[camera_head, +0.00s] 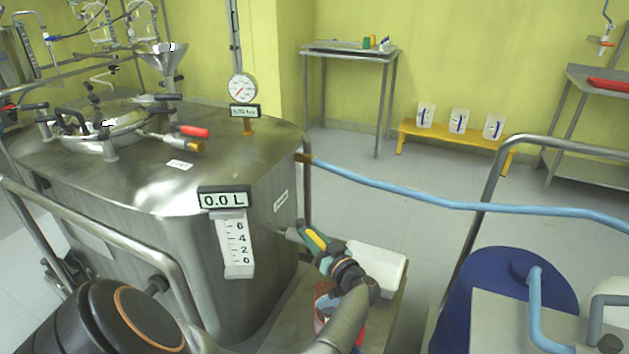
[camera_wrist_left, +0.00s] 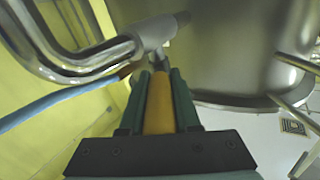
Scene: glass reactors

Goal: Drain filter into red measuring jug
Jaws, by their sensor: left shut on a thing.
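The filter is a large steel vessel (camera_head: 235,165) at the left of the head view. Its display (camera_head: 223,199) reads 0.0 L, above a white level scale (camera_head: 236,245). My left gripper (camera_head: 309,238) is at the vessel's lower right side, shut on a yellow valve handle (camera_wrist_left: 159,104) by a short outlet pipe. The handle lies between the green fingers in the wrist view (camera_wrist_left: 159,85). A red measuring jug (camera_head: 320,304) stands below the outlet, largely hidden by my left arm. Its contents cannot be made out. My right gripper is not in view.
A white box (camera_head: 378,268) sits behind the jug on a low stand. A blue hose (camera_head: 400,190) crosses to the right. Steel rails (camera_head: 492,180) and a blue drum (camera_head: 480,300) stand at right. Clear jugs (camera_head: 459,121) are on a yellow bench (camera_head: 450,137) behind open floor.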

